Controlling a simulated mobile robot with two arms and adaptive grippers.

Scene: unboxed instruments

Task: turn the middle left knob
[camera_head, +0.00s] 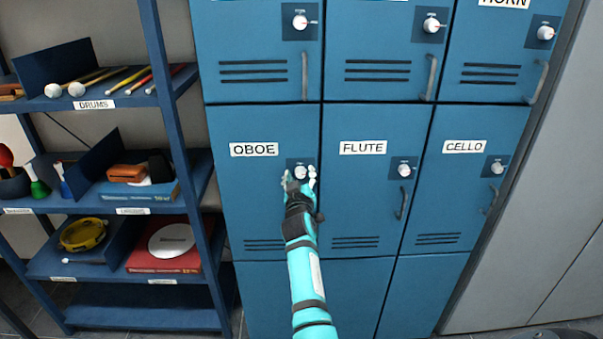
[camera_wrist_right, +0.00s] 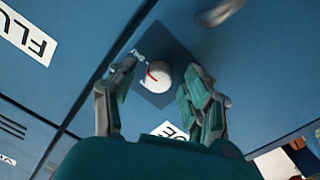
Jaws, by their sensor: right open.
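The middle left knob (camera_head: 300,172) is a round white dial on a dark square plate on the locker door labelled OBOE (camera_head: 254,149). My right gripper (camera_head: 299,181) is in front of it in the head view, its fingers on either side of the knob and partly covering the plate. In the right wrist view, the knob (camera_wrist_right: 158,76) with a red pointer mark lies between the two spread fingertips (camera_wrist_right: 160,90). A gap shows between the knob and each finger; whether either touches is not clear. My left gripper is not in view.
Blue lockers fill the middle, with the FLUTE door (camera_head: 363,147) and CELLO door (camera_head: 464,146) to the right, each with its own knob and handle. A shelf (camera_head: 122,103) with instruments stands at the left. A plain grey panel (camera_head: 560,220) is at the right.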

